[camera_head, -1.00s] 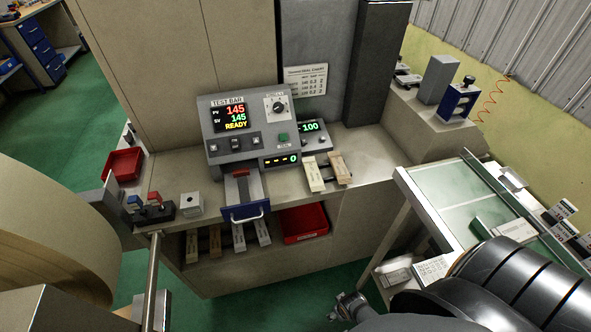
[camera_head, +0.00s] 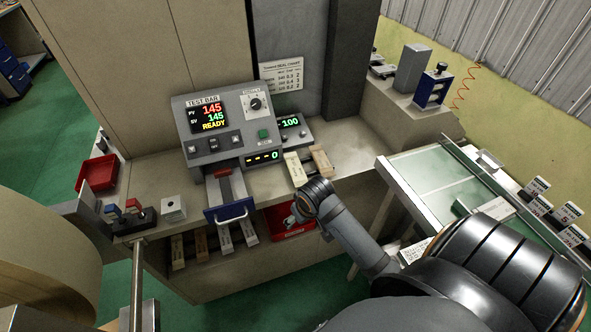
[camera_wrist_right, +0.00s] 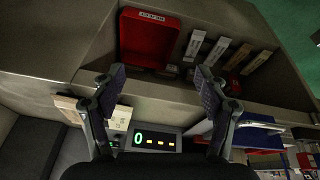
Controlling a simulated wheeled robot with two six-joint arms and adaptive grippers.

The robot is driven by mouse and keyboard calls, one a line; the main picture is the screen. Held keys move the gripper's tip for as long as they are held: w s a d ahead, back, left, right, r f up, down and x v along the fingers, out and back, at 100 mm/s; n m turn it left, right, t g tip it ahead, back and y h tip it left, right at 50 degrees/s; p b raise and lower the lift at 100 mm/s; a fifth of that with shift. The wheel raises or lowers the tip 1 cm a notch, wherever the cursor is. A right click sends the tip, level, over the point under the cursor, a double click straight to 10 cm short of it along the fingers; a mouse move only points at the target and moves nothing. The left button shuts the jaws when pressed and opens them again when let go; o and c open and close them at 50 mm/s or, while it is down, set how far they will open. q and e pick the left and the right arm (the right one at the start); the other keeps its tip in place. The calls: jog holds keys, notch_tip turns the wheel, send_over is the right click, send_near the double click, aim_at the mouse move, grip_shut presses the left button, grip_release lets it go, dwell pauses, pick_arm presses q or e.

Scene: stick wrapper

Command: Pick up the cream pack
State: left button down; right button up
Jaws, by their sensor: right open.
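The cream pack (camera_head: 295,168) lies on the beige counter, right of the display reading 0. A tan pack (camera_head: 322,161) lies beside it on the right. My right gripper (camera_head: 290,221) is at the counter's front edge, in front of and below the cream pack, by the red bin. In the right wrist view its two fingers (camera_wrist_right: 159,72) are spread and empty. That view is upside down; the cream pack (camera_wrist_right: 121,117) is partly hidden behind the left finger, with the tan pack (camera_wrist_right: 66,105) farther left. My left gripper is not in view.
The sealing machine (camera_head: 212,125) with its blue-handled drawer (camera_head: 231,210) stands left of the packs. The red bin (camera_head: 275,228) and several shelf packs (camera_head: 224,237) are under the counter. A green-topped table (camera_head: 425,180) stands at the right.

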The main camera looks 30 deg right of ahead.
jog(key=w+d+r+m, duration=0.2)
jog(key=w+d+r, duration=0.25)
jog(key=w, duration=0.25)
jog(key=w+d+r+m, duration=0.1)
jog(key=w+d+r, duration=0.35)
jog(key=w, duration=0.25)
send_over(296, 168)
jog(key=s+a, duration=0.1)
jog(key=s, duration=0.2)
jog(key=f, duration=0.4)
jog(key=shift+w+a+f+p, duration=0.1)
jog(key=shift+w+a+p, duration=0.1)
jog(key=shift+w+p, duration=0.1)
jog(key=shift+d+p+x, duration=0.2)
jog(key=shift+p+x, duration=0.15)
jog(key=shift+x, duration=0.9)
jog(key=shift+d+p+x, duration=0.25)
jog(key=shift+p+x, duration=0.05)
jog(key=shift+x, duration=1)
jog(key=shift+w, duration=0.1)
jog(key=c, duration=0.9)
